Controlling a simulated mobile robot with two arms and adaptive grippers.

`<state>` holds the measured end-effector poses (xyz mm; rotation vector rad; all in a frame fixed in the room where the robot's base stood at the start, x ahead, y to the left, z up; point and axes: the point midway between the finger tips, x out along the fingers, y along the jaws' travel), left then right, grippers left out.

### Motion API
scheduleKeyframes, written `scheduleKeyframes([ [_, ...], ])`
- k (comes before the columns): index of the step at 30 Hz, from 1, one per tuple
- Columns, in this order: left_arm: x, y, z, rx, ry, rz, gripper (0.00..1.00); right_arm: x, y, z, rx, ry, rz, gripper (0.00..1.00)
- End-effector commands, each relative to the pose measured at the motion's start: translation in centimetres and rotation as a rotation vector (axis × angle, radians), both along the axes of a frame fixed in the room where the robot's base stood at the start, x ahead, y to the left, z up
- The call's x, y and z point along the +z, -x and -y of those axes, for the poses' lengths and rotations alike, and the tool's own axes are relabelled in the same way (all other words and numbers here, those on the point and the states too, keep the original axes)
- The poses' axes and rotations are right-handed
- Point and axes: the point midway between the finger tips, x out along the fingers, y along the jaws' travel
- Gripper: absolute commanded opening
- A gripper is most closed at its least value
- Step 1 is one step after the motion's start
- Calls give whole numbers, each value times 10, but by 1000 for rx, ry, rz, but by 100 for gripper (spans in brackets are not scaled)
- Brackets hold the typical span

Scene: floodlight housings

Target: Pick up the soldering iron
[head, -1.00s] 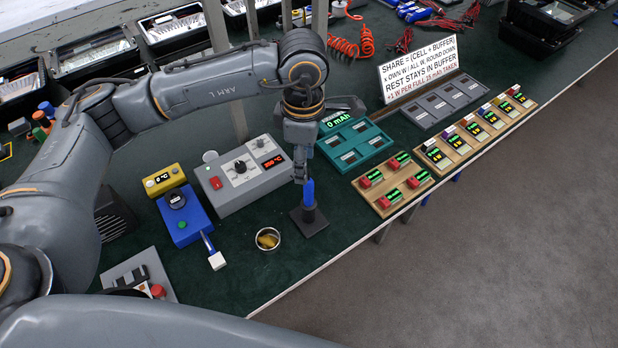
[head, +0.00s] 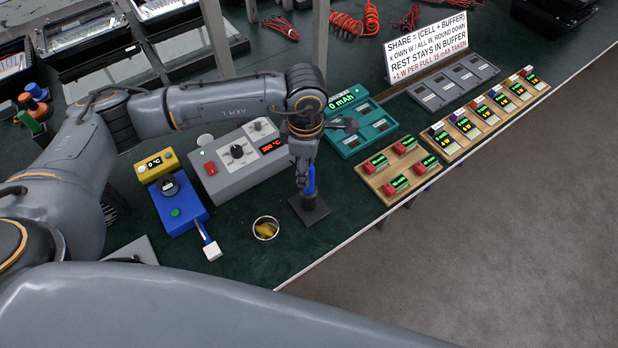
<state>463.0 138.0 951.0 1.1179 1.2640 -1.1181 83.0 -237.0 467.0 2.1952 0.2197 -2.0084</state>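The soldering iron (head: 311,181) has a blue handle and stands upright in a dark holder with a square base (head: 310,210) near the bench's front edge. My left gripper (head: 303,182) points down at the handle, its fingers overlapping the handle's left side in the head view. I cannot tell whether the fingers are closed around the handle or only beside it. The iron's lower part is hidden in the holder. My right gripper is not in view.
A grey control box (head: 238,160) with a red display stands left of the iron. A blue unit (head: 178,207) and a small metal cup (head: 266,229) are nearby. A teal tray (head: 378,128) and a wooden board with red-ended cells (head: 375,184) lie to the right.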

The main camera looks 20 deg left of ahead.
Motion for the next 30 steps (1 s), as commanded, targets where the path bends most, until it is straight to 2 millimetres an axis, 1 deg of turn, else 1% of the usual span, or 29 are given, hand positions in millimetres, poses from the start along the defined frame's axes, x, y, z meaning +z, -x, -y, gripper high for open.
scheduleKeyframes([
  [5,-10,1,1,0,-1,-2,50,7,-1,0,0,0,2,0],
  [10,-33,5,7,0,-1,-5,50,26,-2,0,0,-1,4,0],
  [12,-45,4,7,2,-2,-2,50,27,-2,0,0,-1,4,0],
  [15,-54,3,7,0,0,-1,50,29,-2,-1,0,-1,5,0],
  [18,-58,3,7,-1,0,1,50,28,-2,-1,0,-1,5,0],
  [23,-58,3,7,-1,0,1,50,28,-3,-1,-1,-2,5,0],
  [24,-58,3,7,-1,0,1,42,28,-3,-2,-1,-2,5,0],
  [29,-58,3,7,0,0,1,9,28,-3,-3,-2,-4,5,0],
  [30,-58,3,7,0,0,1,1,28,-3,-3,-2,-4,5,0],
])
